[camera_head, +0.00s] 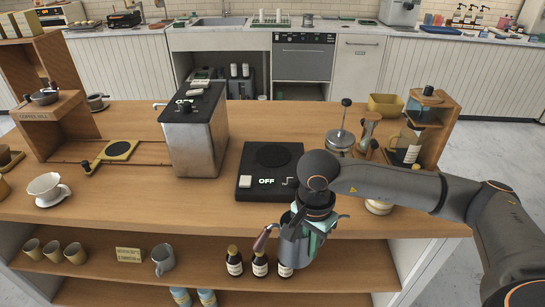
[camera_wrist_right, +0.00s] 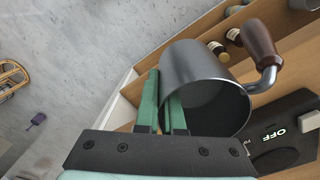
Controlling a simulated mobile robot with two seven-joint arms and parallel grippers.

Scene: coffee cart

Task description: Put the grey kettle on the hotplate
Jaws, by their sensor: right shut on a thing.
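The grey kettle (camera_head: 291,249), an open metal vessel with a brown handle, hangs in front of the counter's front edge. My right gripper (camera_head: 315,232) is shut on its wall near the rim. In the right wrist view the green fingers (camera_wrist_right: 164,108) are at the wall of the kettle (camera_wrist_right: 197,68), which looks tilted and empty. The hotplate (camera_head: 259,188), a black slab with a round dark plate and an "OFF" label, lies on the counter behind the kettle and to its left. It also shows in the right wrist view (camera_wrist_right: 258,150). My left gripper is not in view.
A metal box machine (camera_head: 195,145) stands left of the hotplate. Several dark bottles (camera_head: 234,262) stand on the shelf below. The hotplate's top is bare.

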